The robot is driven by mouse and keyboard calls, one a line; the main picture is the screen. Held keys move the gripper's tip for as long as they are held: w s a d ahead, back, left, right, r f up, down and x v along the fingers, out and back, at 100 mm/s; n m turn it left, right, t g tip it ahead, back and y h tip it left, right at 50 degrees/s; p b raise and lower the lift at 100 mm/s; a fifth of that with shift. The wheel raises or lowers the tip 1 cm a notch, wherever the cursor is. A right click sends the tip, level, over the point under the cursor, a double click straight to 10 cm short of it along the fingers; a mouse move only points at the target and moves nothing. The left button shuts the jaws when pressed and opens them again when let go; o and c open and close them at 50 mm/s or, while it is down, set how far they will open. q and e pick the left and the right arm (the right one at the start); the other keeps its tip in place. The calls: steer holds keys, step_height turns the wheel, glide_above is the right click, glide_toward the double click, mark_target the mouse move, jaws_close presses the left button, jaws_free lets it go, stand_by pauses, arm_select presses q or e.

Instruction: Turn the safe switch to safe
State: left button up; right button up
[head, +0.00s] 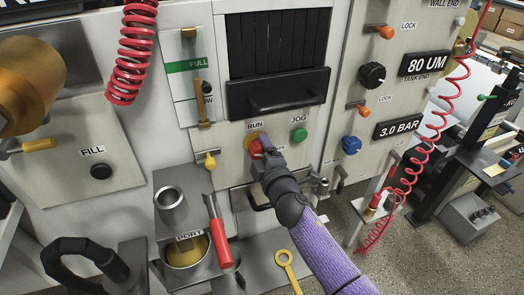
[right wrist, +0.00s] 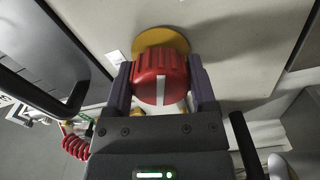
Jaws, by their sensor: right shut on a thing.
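The safe switch is a red ribbed knob (right wrist: 160,78) with a white pointer stripe, on a round yellow plate (right wrist: 158,39). In the head view the red knob (head: 256,149) sits on the panel below the RUN label, largely covered by my right gripper. My right gripper (right wrist: 161,88) has one finger on each side of the knob and is shut on it. The white stripe runs almost straight up and down in the right wrist view. The label at the knob's right is mostly hidden in the head view. My left gripper is not in view.
A green JOG button (head: 299,135) is right of the knob. A black drawer handle (head: 287,100) juts out above. A red-handled tool (head: 220,240) and a PORT cup (head: 186,252) stand at lower left. Red coiled hoses hang on both sides.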

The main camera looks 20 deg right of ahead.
steer(key=shift+n, duration=2.1)
steer(key=o, duration=1.2)
steer(key=shift+c, duration=0.2)
